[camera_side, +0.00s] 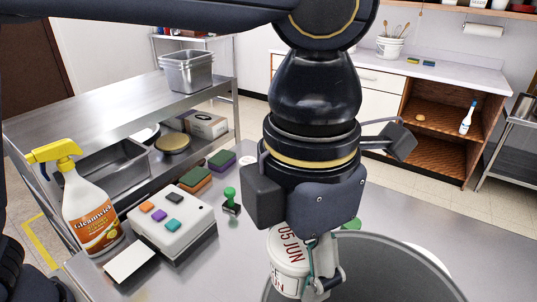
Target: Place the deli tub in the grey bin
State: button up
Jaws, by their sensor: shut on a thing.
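The deli tub (287,250) is white with red print reading "05 JUN". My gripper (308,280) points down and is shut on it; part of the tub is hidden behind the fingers. The grey bin (400,262) is a wide round container at the bottom right, cut off by the picture's lower edge. In this view the tub overlaps the bin's left rim. I cannot tell its height above the bin.
A yellow-topped spray bottle (90,208), a white box with coloured buttons (172,222), a green-handled stamp (230,200) and sponges (195,178) stand on the metal counter to the left. A metal shelf table (110,110) stands behind.

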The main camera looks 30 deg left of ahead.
jog(key=d+f+m, duration=0.1)
jog(key=d, duration=0.4)
jog(key=f, duration=2.9)
jog(key=shift+s+d, duration=0.15)
jog(key=shift+s, duration=0.2)
jog(key=shift+f, duration=0.1)
jog(key=o, duration=1.3)
jog(key=shift+c, duration=0.2)
notch_tip(320, 180, up, 12)
jog(key=shift+r, duration=0.2)
